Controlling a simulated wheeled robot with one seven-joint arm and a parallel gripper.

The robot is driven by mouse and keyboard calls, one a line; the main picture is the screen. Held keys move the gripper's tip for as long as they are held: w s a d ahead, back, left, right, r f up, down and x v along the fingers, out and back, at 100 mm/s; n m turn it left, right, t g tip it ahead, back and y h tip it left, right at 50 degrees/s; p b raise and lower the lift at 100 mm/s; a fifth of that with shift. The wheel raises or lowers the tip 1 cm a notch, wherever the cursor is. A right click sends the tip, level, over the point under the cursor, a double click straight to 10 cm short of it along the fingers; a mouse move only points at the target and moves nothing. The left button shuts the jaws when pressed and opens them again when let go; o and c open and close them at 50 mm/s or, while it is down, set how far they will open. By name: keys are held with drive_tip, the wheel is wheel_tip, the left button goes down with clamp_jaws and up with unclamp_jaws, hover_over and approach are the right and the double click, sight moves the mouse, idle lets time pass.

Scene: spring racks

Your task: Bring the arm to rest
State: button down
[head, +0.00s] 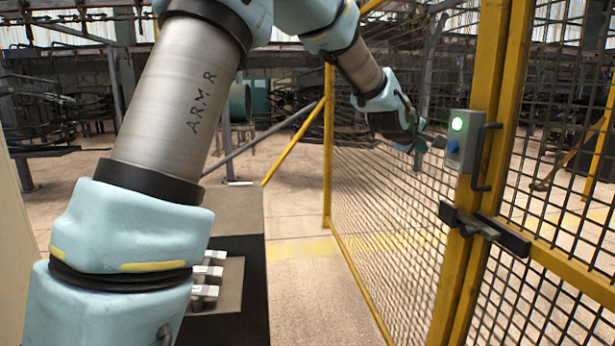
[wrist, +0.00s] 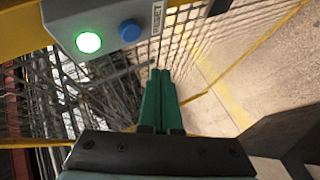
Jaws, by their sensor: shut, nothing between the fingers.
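My arm reaches across the head view, from the lower left up and over to the right. My gripper (head: 437,139) is at its end, just left of the grey control box (head: 471,141) on the yellow fence post. In the wrist view my gripper's green fingers (wrist: 160,85) are shut together with nothing between them. The control box also shows at the top of the wrist view, with a lit green lamp (wrist: 89,42) and a blue button (wrist: 129,31). The fingers appear close to the box; whether they touch it I cannot tell.
A yellow-framed mesh fence (head: 385,215) and a gate with a dark latch (head: 485,228) stand at the right. A dark-edged bench (head: 237,215) with small grey blocks (head: 207,280) is beside my arm. Open floor lies between bench and fence.

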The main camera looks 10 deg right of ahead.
drive_tip(key=w+a+f+m+g+y, duration=0.1)
drive_tip(key=a+f+y, duration=0.35)
drive_tip(key=a, duration=0.95)
drive_tip(key=a+f+m+y, duration=0.1)
drive_tip(key=a+f+y, duration=0.1)
drive_tip(key=a+f, duration=0.8)
drive_tip(key=s+a+f+m+g+y, duration=0.1)
drive_tip(key=s+a+f+g+y, duration=0.1)
drive_tip(key=s+a, duration=0.6)
drive_tip(key=s+a+f+m+g+y, duration=0.1)
drive_tip(key=s+a, duration=0.7)
drive_tip(key=a, duration=1)
drive_tip(key=shift+s+a+f+m+g+y, duration=0.35)
drive_tip(key=shift+f+g, duration=0.4)
drive_tip(key=shift+g, duration=0.35)
